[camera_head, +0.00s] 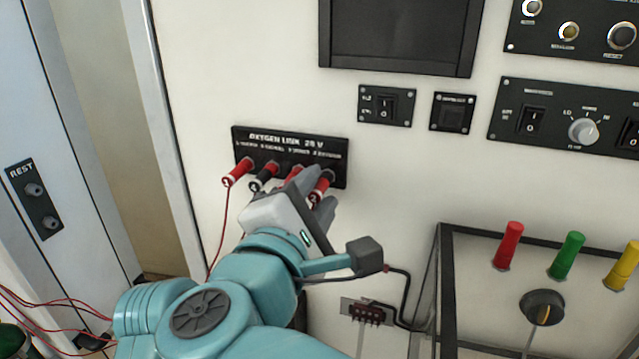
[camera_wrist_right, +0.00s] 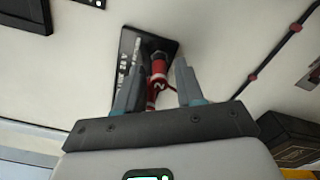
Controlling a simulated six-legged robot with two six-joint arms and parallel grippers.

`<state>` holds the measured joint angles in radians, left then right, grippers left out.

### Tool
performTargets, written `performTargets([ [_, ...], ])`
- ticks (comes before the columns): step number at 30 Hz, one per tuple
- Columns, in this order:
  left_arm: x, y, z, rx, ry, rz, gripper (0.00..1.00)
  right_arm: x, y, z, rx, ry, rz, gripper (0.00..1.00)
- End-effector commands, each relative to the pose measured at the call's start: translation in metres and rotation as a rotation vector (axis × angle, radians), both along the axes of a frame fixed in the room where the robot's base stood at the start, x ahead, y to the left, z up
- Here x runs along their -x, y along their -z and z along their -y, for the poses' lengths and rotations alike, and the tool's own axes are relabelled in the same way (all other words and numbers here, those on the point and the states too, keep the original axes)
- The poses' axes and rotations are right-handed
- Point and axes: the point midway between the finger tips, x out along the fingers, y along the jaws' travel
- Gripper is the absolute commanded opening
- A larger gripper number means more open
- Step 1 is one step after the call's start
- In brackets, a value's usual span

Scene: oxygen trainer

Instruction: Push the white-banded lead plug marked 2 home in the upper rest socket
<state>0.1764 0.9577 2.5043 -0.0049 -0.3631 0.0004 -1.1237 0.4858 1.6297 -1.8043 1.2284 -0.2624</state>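The REST plate (camera_head: 48,233) is on the pale panel at the far left, with an upper rest socket (camera_head: 33,190) and a lower one; no plug shows in either. A red plug with a pale band and a mark that looks like a 2 (camera_wrist_right: 157,88) sits at the OXYGEN LINK panel (camera_head: 290,143). It also shows at the panel's right end in the head view (camera_head: 321,188). My right gripper (camera_wrist_right: 159,75) is open, its fingers on either side of this plug with gaps showing. My left gripper is not in view.
Thin red leads hang down toward the lower left. A dark-framed box (camera_head: 443,260) with coloured posts stands at the right. The wall between the panels is mostly clear.

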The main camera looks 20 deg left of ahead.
Motion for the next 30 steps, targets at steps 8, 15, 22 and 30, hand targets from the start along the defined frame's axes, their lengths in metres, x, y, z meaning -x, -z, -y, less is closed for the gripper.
performTargets([
  [8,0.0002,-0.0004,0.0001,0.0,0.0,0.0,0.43,0.0029,-0.0008,0.0015,-0.001,0.001,0.001,0.37],
  [15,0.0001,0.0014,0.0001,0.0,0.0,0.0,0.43,0.0023,0.0,0.0021,-0.001,0.001,0.001,0.37],
  [22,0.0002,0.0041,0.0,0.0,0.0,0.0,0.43,0.0007,0.0001,0.002,-0.001,0.0,0.0,0.37],
  [30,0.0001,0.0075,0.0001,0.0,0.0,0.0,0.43,-0.0007,0.0001,0.0013,-0.001,0.0,0.001,0.37],
])
